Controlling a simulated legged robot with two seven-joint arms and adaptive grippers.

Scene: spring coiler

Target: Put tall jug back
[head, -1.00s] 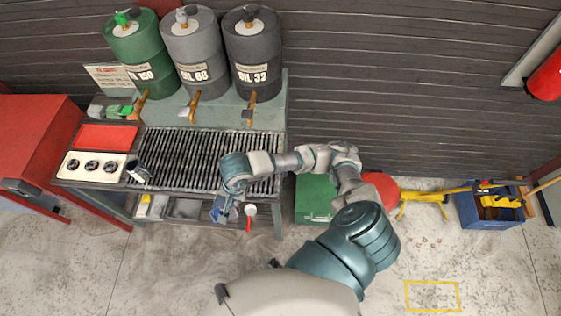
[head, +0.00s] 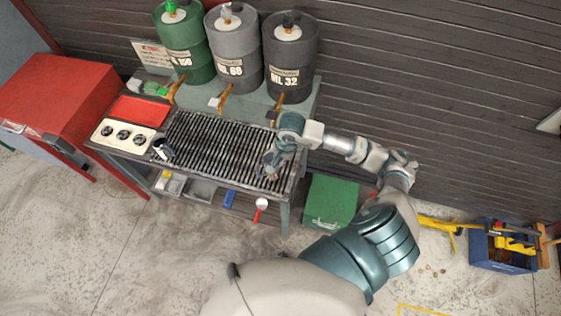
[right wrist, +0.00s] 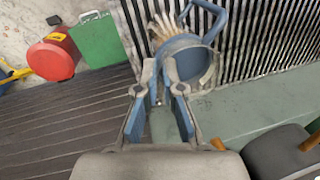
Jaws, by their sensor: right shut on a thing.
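In the right wrist view, a blue jug (right wrist: 188,66) with a rounded body and a curved loop shows just beyond my right gripper (right wrist: 160,90). The gripper's fingers are shut on it. In the head view, my right gripper (head: 272,166) is over the right end of the slatted grate (head: 215,145); the jug there is small and mostly hidden by the hand. I cannot tell whether the jug touches the slats. A smaller dark jug (head: 162,149) stands at the grate's left end. My left gripper is not in view.
Green and grey oil drums (head: 232,60) with taps line the back of the bench. A red-handled scoop (head: 261,208) and a blue item (head: 229,198) are below the grate. A green box (head: 330,200) stands right of the bench. The grate's middle is clear.

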